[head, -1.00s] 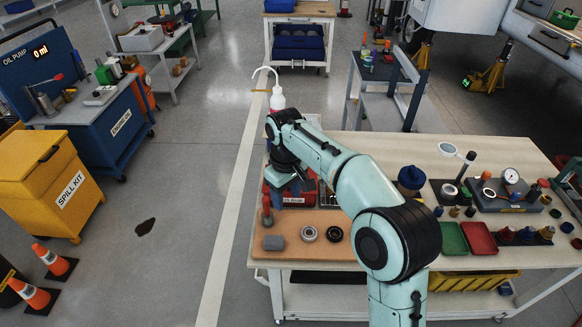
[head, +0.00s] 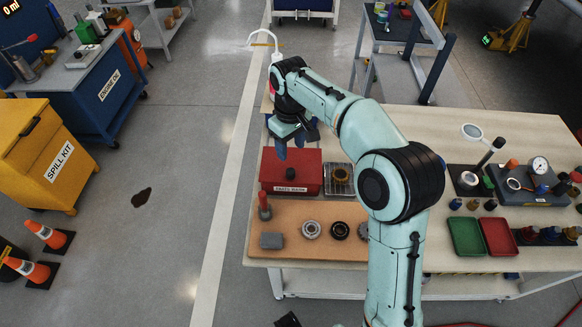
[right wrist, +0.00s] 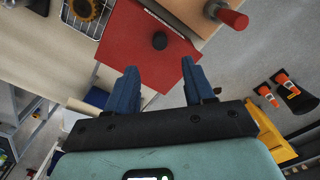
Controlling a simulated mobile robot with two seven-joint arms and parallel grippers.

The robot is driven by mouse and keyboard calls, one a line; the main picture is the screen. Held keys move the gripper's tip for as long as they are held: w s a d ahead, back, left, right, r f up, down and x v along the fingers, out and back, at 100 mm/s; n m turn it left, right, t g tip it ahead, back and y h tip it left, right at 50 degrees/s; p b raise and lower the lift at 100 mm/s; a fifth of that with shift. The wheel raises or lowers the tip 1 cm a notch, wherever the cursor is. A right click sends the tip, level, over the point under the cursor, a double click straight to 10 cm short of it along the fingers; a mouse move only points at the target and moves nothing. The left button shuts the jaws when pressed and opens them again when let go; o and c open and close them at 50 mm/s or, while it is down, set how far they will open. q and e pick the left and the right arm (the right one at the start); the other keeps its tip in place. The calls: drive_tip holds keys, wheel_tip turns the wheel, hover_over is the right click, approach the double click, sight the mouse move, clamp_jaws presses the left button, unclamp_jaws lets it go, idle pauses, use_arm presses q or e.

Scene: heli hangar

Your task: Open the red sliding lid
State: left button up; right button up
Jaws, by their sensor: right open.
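The red sliding lid (head: 284,163) covers a red box with a "PARTS WASH" label, near the left end of the workbench. A dark round knob (head: 291,173) stands on the lid. The lid (right wrist: 140,62) and its knob (right wrist: 159,41) also show in the right wrist view. My right gripper (head: 290,146) is at the box's far side in the head view, with blue fingers pointing down. In the right wrist view the gripper (right wrist: 162,86) has its fingers wide apart with nothing between them, and the knob lies beyond the fingertips. My left gripper is not in view.
A wire basket (head: 341,190) with a brown gear stands right of the box. A tan board (head: 285,218) in front holds a red-handled tool (head: 264,207), a grey block (head: 271,241) and bearings. Green (head: 465,249) and red trays lie further right.

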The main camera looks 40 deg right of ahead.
sight(291, 171)
wheel_tip(291, 171, down, 11)
drive_tip(key=shift+d+b, duration=0.1)
drive_tip(key=shift+b, duration=0.8)
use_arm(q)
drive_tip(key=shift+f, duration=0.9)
